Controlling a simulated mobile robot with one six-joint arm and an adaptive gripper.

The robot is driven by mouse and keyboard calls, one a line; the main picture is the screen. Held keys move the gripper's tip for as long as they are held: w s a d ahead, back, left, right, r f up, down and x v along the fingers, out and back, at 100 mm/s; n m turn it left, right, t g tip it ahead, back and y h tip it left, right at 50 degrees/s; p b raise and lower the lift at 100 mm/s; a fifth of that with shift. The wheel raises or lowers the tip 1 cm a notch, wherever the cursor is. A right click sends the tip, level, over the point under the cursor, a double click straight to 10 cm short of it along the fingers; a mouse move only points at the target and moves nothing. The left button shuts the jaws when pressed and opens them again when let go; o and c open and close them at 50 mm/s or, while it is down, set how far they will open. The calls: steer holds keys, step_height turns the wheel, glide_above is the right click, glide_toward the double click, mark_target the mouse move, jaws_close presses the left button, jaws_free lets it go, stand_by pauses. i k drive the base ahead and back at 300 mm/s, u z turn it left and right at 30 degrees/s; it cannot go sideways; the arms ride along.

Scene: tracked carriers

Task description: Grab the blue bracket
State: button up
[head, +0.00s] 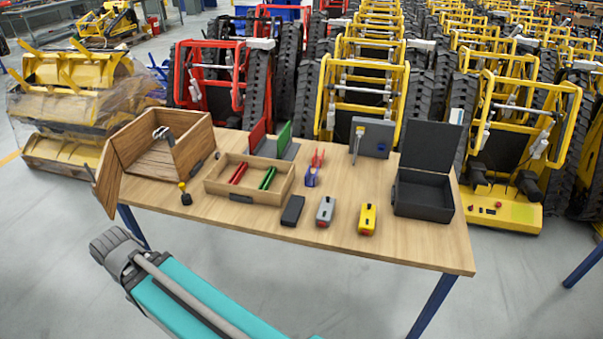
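A small blue bracket-like piece (311,177) stands on the wooden table, right of the shallow wooden tray. A red piece (317,158) of similar shape is right behind it; I cannot tell whether the two touch. The blue piece is small in the picture, so its exact shape is unclear. My teal and grey arm shows at the bottom left, in front of the table. My gripper is not in view.
The table (400,245) also bears an open wooden box (190,152), a tray (245,212) with red and green pieces, an open black case (425,207), a grey box (373,140), and black, grey and yellow blocks in front. Yellow carriers fill the background.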

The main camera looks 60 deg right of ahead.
mark_target(310, 179)
steer(key=u, duration=0.05)
steer(key=i, duration=0.9)
steer(key=z, duration=2.45)
